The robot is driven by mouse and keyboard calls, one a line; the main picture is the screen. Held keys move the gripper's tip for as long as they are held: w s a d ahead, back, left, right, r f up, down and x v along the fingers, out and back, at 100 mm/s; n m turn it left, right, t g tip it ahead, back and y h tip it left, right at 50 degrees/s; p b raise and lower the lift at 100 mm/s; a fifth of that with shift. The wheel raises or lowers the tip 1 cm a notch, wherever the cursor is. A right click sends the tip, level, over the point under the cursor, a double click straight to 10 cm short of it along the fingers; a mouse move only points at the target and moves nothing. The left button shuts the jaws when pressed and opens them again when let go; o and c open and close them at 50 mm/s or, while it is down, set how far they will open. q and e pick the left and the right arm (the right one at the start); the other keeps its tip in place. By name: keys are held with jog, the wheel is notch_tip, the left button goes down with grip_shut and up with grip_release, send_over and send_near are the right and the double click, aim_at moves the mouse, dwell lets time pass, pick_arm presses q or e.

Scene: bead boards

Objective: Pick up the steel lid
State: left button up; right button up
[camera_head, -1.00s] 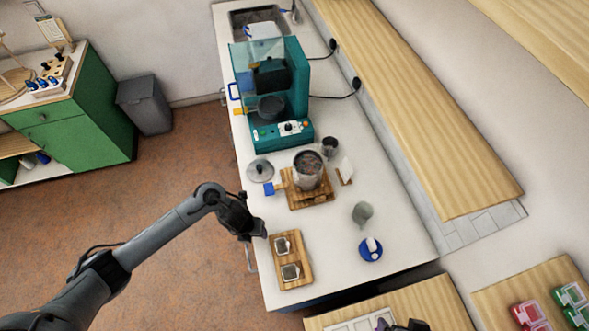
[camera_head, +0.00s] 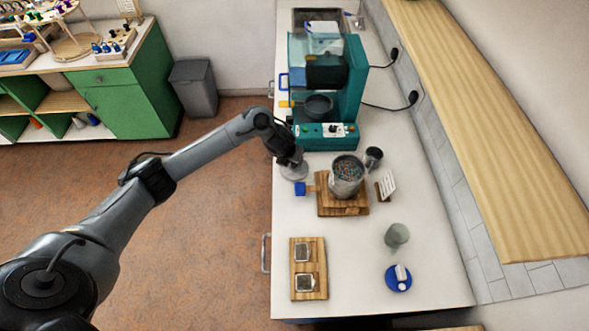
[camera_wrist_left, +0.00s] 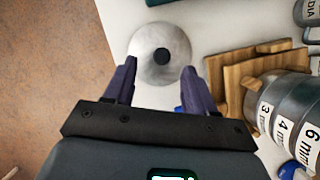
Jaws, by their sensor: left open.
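The steel lid (camera_wrist_left: 145,72) is a round grey disc with a black knob (camera_wrist_left: 162,56) in its middle. It lies on the white counter. In the head view the lid (camera_head: 294,172) is partly hidden by my left gripper (camera_head: 294,160). In the left wrist view my left gripper (camera_wrist_left: 158,85) is open, with its two fingers apart and the lid seen between and beyond them. The fingers appear not to touch the knob. My right gripper is not in view.
A metal pot (camera_head: 346,178) filled with small beads stands on a wooden board (camera_head: 328,207) right of the lid. A teal machine (camera_head: 352,100) stands behind. A small wooden tray (camera_head: 308,253) lies nearer. The counter's left edge is close to the lid.

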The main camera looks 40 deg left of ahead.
aim_at(294, 165)
pick_arm(q)
jog(key=x, duration=0.5)
jog(key=shift+s+d+f+b, duration=0.1)
jog(key=shift+s+d+b, duration=0.1)
jog(key=shift+d+b, duration=0.1)
jog(key=shift+w+a+f, duration=0.1)
jog(key=shift+w+f, duration=0.05)
jog(key=shift+f, duration=0.1)
grip_shut()
jog(key=shift+r, duration=0.15)
